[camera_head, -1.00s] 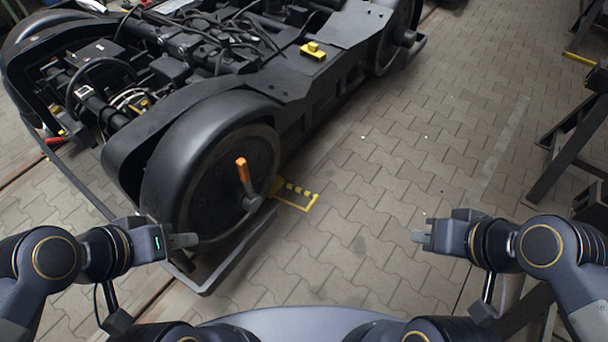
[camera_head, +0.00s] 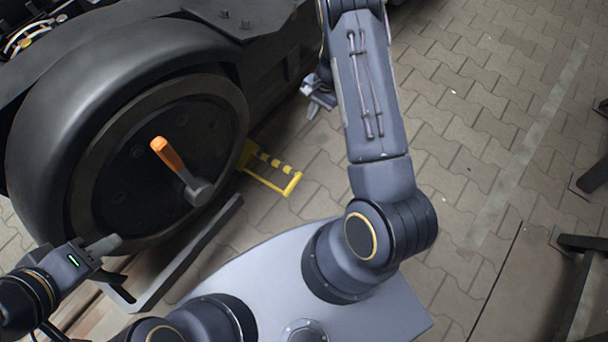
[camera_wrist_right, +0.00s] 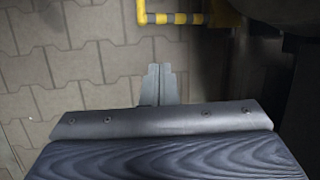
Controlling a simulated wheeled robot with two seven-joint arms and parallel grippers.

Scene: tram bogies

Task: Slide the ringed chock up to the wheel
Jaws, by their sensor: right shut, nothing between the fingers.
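The yellow chock (camera_head: 245,154) sits on the paving at the right side of the big dark wheel (camera_head: 108,155), close against its edge; I cannot tell whether they touch. Its yellow loop handle (camera_head: 294,184), with one black-striped bar, reaches out to the right. The yellow handle (camera_wrist_right: 180,18) also shows at the top of the right wrist view. My right gripper (camera_head: 314,108) is shut and empty, beyond the handle and beside the bogie; its fingers (camera_wrist_right: 159,72) point toward the handle, apart from it. My left gripper (camera_head: 112,243) is in front of the wheel's lower edge, its jaw state unclear.
An orange-handled lever (camera_head: 168,155) sticks out from the wheel's hub. A grey rail (camera_head: 190,255) runs low in front of the wheel. Open paving (camera_head: 470,130) lies to the right, with dark stands (camera_head: 590,180) at the far right edge.

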